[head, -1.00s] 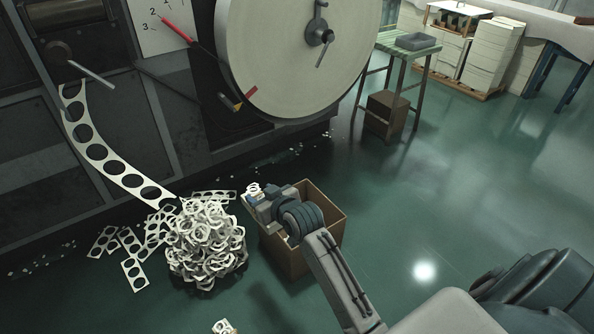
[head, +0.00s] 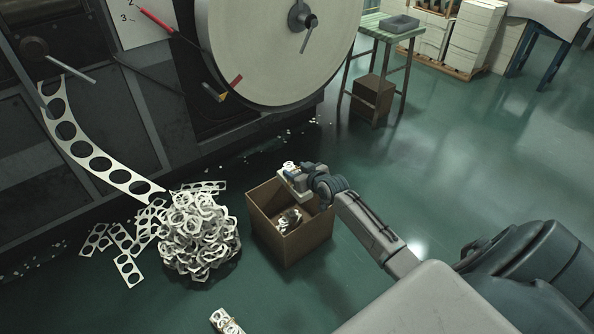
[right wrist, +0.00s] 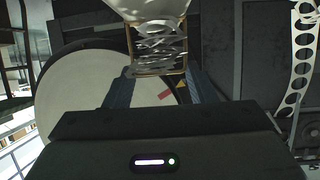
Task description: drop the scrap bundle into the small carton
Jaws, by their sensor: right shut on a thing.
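The small carton (head: 264,231) is an open brown box on the floor, right of the scrap heap. Some pale scrap (head: 289,219) lies inside it. My right gripper (head: 291,173) is over the carton's far side, its arm coming in from the right. It is shut on a scrap bundle (head: 289,166), of which only a small pale part shows in the head view. In the right wrist view the bundle (right wrist: 160,48) is a stack of pale punched strips with a tan band, between the two dark fingers. My left gripper is not in view.
A heap of punched scrap (head: 198,238) stands left of the carton, with loose strips (head: 127,269) beside it. Another small bundle (head: 227,321) lies at the front. The machine with its large disc (head: 270,60) stands behind. Floor to the right is clear up to a green table (head: 385,27).

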